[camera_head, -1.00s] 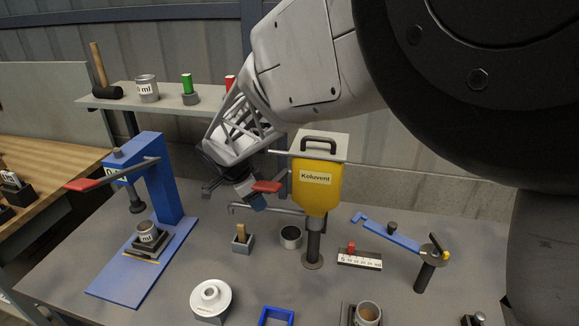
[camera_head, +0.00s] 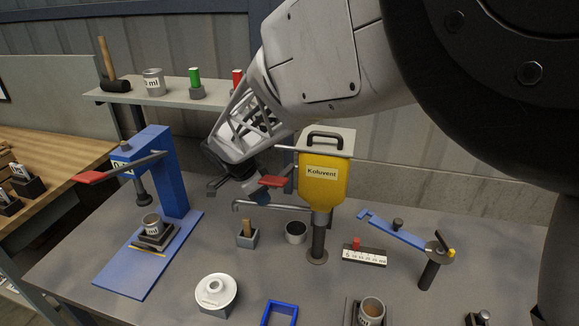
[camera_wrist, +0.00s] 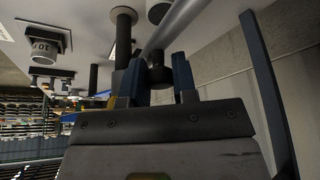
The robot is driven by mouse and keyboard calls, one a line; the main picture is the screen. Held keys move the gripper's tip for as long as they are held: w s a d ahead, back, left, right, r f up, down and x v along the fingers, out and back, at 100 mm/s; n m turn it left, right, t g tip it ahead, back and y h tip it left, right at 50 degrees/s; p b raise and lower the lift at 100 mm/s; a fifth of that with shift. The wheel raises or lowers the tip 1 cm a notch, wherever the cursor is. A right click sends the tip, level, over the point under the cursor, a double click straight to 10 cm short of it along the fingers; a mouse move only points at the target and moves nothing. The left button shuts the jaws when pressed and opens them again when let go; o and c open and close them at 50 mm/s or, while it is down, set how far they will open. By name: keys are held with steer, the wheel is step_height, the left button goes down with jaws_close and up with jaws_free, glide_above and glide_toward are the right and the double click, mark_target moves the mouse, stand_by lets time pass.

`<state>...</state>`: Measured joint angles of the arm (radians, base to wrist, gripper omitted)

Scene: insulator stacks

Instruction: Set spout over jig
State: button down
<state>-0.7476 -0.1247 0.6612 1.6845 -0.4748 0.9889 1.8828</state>
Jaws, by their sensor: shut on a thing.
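The spout (camera_head: 245,204) is a thin grey pipe reaching left from the post of the yellow Koluvent dispenser (camera_head: 325,182), its end turned down. My gripper (camera_head: 262,196) is at the pipe beside a red handle (camera_head: 272,182). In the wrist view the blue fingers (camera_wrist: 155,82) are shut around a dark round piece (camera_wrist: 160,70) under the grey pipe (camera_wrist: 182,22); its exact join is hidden. No part is labelled as the jig. A dark square holder with a grey cup (camera_head: 371,311) stands at the front, partly cut off.
A blue press (camera_head: 165,175) with a cup on its base stands left. A block with a wooden peg (camera_head: 247,236), an open dark cup (camera_head: 296,232), a white round part (camera_head: 216,292) and a blue frame (camera_head: 280,313) stand nearby. A blue lever arm (camera_head: 390,232) is at right.

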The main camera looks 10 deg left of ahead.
steer(key=s+n, duration=0.1)
steer(key=s+d+n, duration=0.1)
steer(key=s, duration=0.1)
steer(key=s+n+t+y, duration=0.1)
steer(key=s+n, duration=0.1)
steer(key=shift+s+d, duration=0.25)
steer(key=c, duration=0.9)
jaws_free()
steer(key=shift+r, duration=0.1)
steer(key=v, duration=0.7)
steer(key=shift+s+r, duration=0.15)
steer(key=shift+r, duration=0.1)
